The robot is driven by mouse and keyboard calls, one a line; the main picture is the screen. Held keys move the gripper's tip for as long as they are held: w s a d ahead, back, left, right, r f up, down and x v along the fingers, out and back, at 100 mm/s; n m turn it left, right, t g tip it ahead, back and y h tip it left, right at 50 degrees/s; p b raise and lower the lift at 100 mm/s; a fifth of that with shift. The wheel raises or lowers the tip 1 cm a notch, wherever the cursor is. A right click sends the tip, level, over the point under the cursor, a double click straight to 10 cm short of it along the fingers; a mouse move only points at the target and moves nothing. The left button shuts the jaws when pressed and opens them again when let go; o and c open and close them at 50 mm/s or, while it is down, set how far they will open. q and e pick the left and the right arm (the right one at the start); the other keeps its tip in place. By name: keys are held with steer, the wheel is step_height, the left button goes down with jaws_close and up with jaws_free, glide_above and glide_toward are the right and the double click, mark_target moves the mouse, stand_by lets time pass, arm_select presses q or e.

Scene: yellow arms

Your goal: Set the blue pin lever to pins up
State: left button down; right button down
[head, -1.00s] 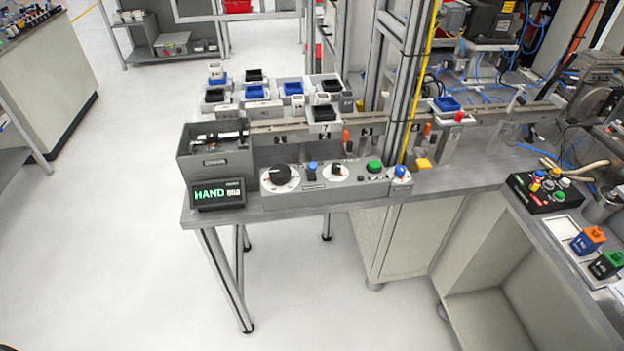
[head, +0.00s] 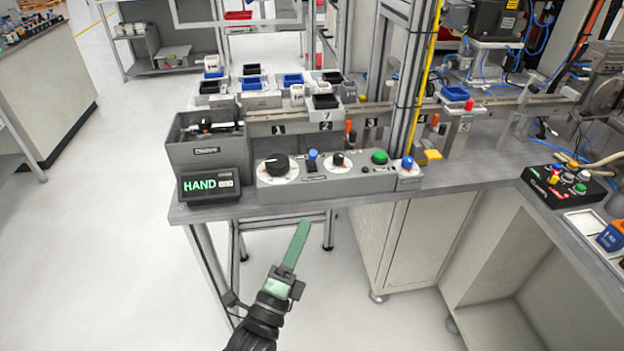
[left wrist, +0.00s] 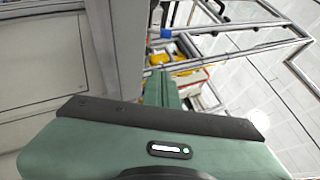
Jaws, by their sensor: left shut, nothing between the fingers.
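The blue pin lever (head: 313,156) has a blue knob and stands on the grey control panel (head: 340,187), between the large dial (head: 277,165) and a smaller dial (head: 338,160). It looks roughly upright; which setting it is at is too small to tell. My left gripper (head: 301,228), with green fingers, is shut and empty. In the head view it shows below the panel, in front of the bench edge, apart from the lever. In the left wrist view its green fingers (left wrist: 162,87) show from behind; the lever cannot be made out there. My right gripper is not in view.
A green button (head: 380,157) and a blue button (head: 407,162) sit to the right on the panel. A display reading HAND (head: 208,185) and a grey bin (head: 180,150) stand to the left. Behind are small trays on a rail and an upright metal post.

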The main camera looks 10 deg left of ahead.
mark_target(314, 177)
arm_select(q)
steer(key=shift+r, duration=0.2)
steer(key=x, duration=0.4)
steer(key=a+p+x, duration=0.1)
steer(key=x, duration=0.3)
steer(key=a+p+x, duration=0.1)
steer(key=x, duration=0.3)
steer(key=shift+w+r, duration=0.2)
steer(key=shift+r, duration=0.1)
steer(key=shift+w+a+r, duration=0.15)
steer(key=shift+w+a, duration=0.15)
steer(key=shift+w, duration=0.05)
steer(key=shift+p, duration=0.35)
